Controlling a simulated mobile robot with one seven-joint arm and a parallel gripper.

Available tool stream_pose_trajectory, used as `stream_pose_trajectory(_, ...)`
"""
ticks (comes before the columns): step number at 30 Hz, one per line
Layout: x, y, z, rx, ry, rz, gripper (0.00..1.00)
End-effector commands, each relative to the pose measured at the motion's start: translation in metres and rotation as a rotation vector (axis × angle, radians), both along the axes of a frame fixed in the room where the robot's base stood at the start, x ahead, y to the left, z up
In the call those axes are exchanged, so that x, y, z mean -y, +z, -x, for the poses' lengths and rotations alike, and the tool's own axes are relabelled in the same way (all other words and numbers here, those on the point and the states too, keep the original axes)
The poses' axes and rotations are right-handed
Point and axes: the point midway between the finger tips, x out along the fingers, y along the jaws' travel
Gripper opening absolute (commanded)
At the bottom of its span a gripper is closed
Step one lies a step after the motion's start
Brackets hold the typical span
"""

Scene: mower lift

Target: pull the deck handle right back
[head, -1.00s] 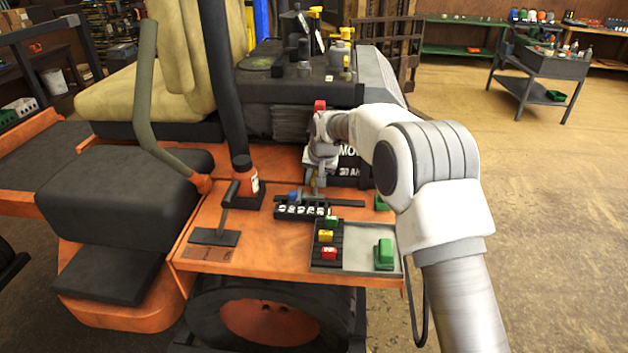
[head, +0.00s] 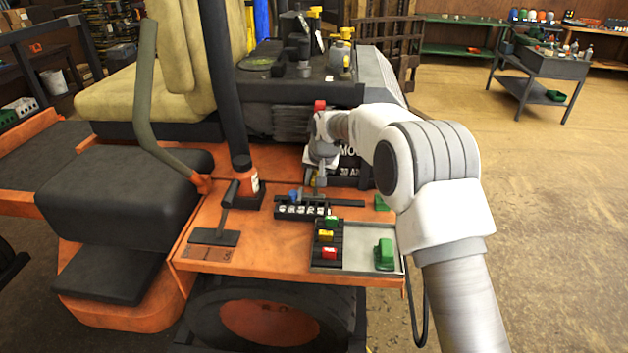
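A short lever with a black grip (head: 230,194) stands on a dark base plate (head: 213,237) on the orange deck of the mower. It leans slightly right, and I take it to be the deck handle. A longer grey-green lever (head: 146,105) rises beside the seat. My gripper (head: 316,188) points down over the deck, right of the short lever and apart from it. It is near the black strip with white markings (head: 302,210) and a blue knob (head: 294,196). Its fingertips are too small and partly hidden to tell open from shut.
A grey tray (head: 365,262) with green, yellow and red pieces sits at the deck's front right. A black post (head: 224,80) rises behind the short lever, with an orange-and-white canister (head: 248,184) at its foot.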

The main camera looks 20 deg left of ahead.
Motion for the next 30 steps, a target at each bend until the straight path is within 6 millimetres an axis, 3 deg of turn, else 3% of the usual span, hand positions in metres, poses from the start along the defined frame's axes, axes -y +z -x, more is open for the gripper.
stream_pose_trajectory(4, 0.023, -0.003, -0.007, 0.0, -0.006, 0.002, 0.0)
stream_pose_trajectory(9, 0.071, -0.004, -0.018, -0.001, -0.009, 0.003, 0.0)
stream_pose_trajectory(14, 0.104, -0.002, -0.025, -0.001, -0.007, 0.003, 0.0)
stream_pose_trajectory(18, 0.115, -0.001, -0.028, 0.0, -0.004, 0.002, 0.0)
stream_pose_trajectory(27, 0.118, 0.0, -0.028, -0.001, -0.004, 0.005, 0.0)
stream_pose_trajectory(28, 0.118, 0.0, -0.028, -0.001, -0.004, 0.005, 0.28)
stream_pose_trajectory(30, 0.118, -0.001, -0.028, 0.0, -0.004, 0.006, 0.41)
